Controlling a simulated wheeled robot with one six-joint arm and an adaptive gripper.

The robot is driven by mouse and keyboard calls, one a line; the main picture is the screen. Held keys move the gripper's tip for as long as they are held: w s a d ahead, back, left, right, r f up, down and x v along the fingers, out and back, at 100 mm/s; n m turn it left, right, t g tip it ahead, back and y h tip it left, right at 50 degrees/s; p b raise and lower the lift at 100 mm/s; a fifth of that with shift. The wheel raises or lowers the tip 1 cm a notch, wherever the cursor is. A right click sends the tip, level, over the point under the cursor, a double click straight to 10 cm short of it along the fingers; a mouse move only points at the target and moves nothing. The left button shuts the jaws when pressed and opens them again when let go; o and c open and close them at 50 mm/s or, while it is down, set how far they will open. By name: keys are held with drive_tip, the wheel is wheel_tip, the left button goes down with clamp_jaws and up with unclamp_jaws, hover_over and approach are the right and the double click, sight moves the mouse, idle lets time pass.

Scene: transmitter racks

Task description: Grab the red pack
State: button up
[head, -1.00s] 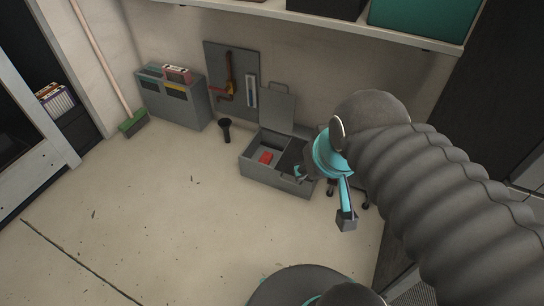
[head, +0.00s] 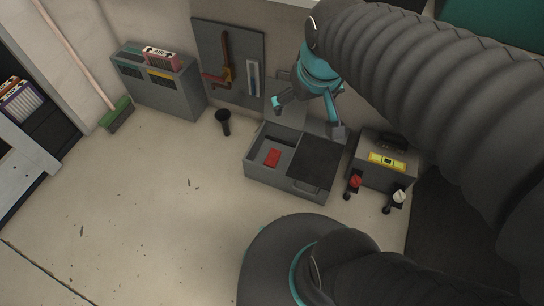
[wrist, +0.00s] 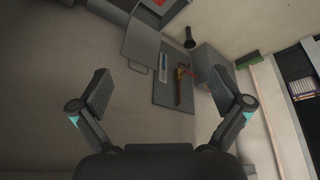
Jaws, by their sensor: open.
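A small red pack (head: 272,157) lies in the left open compartment of a grey floor box (head: 262,178). The box's raised lid stands behind it, partly hidden by my gripper. My gripper (head: 307,117) is open and empty, its fingers spread, and shows above the back of the box, up and right of the red pack in the head view. In the wrist view my open gripper (wrist: 161,85) frames the wall panel and lid; the box shows only at the top edge.
A grey cabinet (head: 165,88) carries a pink-red cartridge (head: 161,57). A tool panel (head: 232,50), a black flashlight (head: 223,122) and a broom (head: 117,114) are near the wall. A grey unit with levers (head: 383,162) stands right of the box. Floor at left is clear.

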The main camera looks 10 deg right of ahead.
drive_tip(key=w+f+n+g+b, duration=0.2)
drive_tip(key=w+f+n+g, duration=0.1)
drive_tip(key=w+f, duration=1.05)
drive_tip(key=n+g+h+b, duration=0.1)
drive_tip(key=n+g+b, duration=0.1)
drive_tip(key=n+b, duration=0.35)
hover_over(273, 157)
drive_tip(key=p, duration=0.1)
drive_tip(key=shift+n, duration=0.65)
drive_tip(key=f, duration=3.9)
drive_tip(key=shift+w+a+f, duration=0.2)
drive_tip(key=shift+w+a, duration=0.1)
drive_tip(key=shift+w, duration=0.05)
drive_tip(key=shift+s+d+f+b, duration=0.15)
drive_tip(key=shift+f+b, duration=0.1)
drive_tip(key=shift+f, duration=1.2)
drive_tip(key=shift+s+d+f+b, duration=0.1)
drive_tip(key=shift+f+b, duration=0.1)
drive_tip(key=shift+f, duration=1.2)
drive_tip(key=c, duration=0.9)
